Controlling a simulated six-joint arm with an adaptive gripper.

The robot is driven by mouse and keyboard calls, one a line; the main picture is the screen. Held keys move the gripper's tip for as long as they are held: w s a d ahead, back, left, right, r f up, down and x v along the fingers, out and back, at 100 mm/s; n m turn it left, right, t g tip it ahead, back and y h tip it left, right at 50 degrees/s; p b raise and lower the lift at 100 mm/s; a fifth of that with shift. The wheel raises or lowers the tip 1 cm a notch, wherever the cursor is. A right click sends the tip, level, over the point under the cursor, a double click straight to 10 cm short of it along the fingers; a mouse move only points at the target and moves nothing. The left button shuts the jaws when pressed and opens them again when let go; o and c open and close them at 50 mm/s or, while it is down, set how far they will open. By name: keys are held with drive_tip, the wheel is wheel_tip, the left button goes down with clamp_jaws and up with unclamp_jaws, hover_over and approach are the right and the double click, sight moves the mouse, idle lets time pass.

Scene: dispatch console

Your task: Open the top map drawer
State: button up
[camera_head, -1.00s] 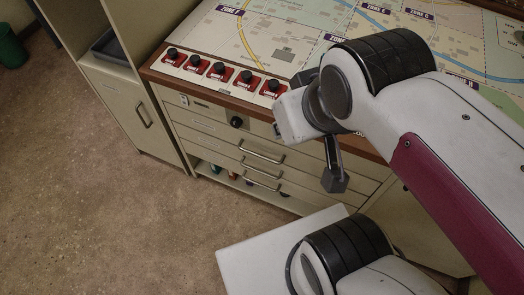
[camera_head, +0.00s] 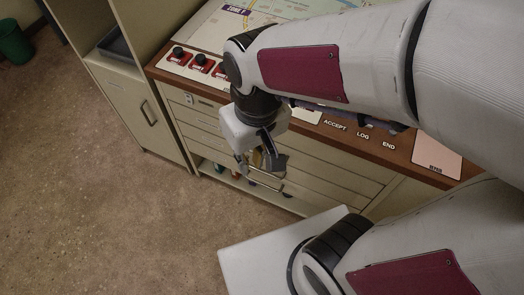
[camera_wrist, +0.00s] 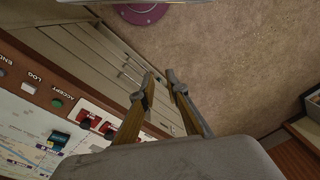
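The beige map drawers (camera_head: 325,167) are stacked in the cabinet front under the console top. They also show in the wrist view (camera_wrist: 92,43). The drawers look closed. My gripper (camera_head: 260,166) points down in front of the drawer stack and covers the upper handles in the head view. A lower bar handle (camera_head: 266,186) shows just below the fingers. In the wrist view my gripper (camera_wrist: 160,84) has its two fingers apart with nothing seen between them. Whether a finger touches a handle cannot be told.
The console top with its map and red button blocks (camera_head: 200,62) overhangs the drawers. A side cabinet (camera_head: 137,110) with a handle stands at left. An open shelf (camera_head: 228,178) with small items lies below the drawers. The floor (camera_head: 100,210) in front is clear.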

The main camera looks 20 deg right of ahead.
drive_tip(key=w+a+f+g, duration=0.1)
drive_tip(key=w+a+f, duration=0.1)
drive_tip(key=a+f, duration=0.6)
drive_tip(key=w+a+f+g, duration=0.15)
drive_tip(key=a+f, duration=0.35)
drive_tip(key=f, duration=0.5)
wheel_tip(320, 180, down, 20)
drive_tip(key=a+n+t+h, duration=0.1)
drive_tip(key=a+t, duration=0.1)
drive_tip(key=w+d+f+n+t+h, duration=0.1)
drive_tip(key=w+d+f+t+h, duration=0.15)
drive_tip(key=d+f, duration=0.35)
drive_tip(key=w+d+f+n+t+h, duration=0.1)
drive_tip(key=d+f+t+h, duration=0.2)
drive_tip(key=d, duration=0.4)
drive_tip(key=w+d+r+n+t+h, duration=0.3)
drive_tip(key=w+d+r+t+h, duration=0.2)
drive_tip(key=r, duration=0.6)
drive_tip(key=shift+w+d+r+n, duration=0.15)
drive_tip(key=shift+w+d+n, duration=0.15)
drive_tip(key=shift+w+d, duration=0.55)
